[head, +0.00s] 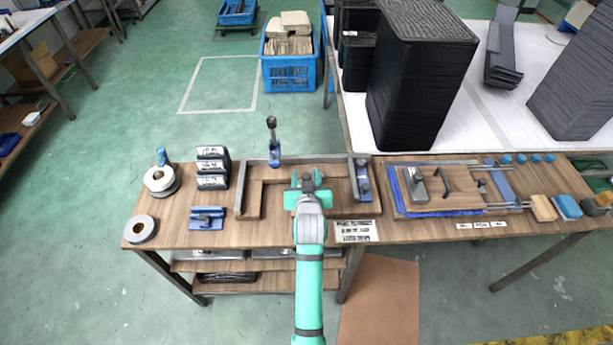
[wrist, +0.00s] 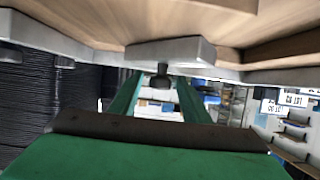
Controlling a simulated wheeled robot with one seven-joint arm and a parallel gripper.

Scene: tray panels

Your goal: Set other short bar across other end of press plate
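My gripper (head: 307,182) is over the middle of the grey-edged wooden fixture on the bench. In the head view its two green fingers stand apart. In the wrist view (wrist: 160,98) the fingers also stand apart, with a small dark knob (wrist: 162,76) between or beyond them; contact cannot be told. A wooden block with a grey edge (wrist: 170,52) lies close above the knob in that view. A wooden plate with a dark handle (head: 450,186) lies over a blue sheet at right, with a blue crossbar (head: 500,181) beside it. I cannot tell which pieces are the short bars.
An upright clamp handle (head: 272,140) stands at the fixture's back edge. A blue clamp (head: 207,218), labelled dark blocks (head: 212,168) and tape rolls (head: 142,228) sit at left. Tall black stacks (head: 415,85) stand behind the bench.

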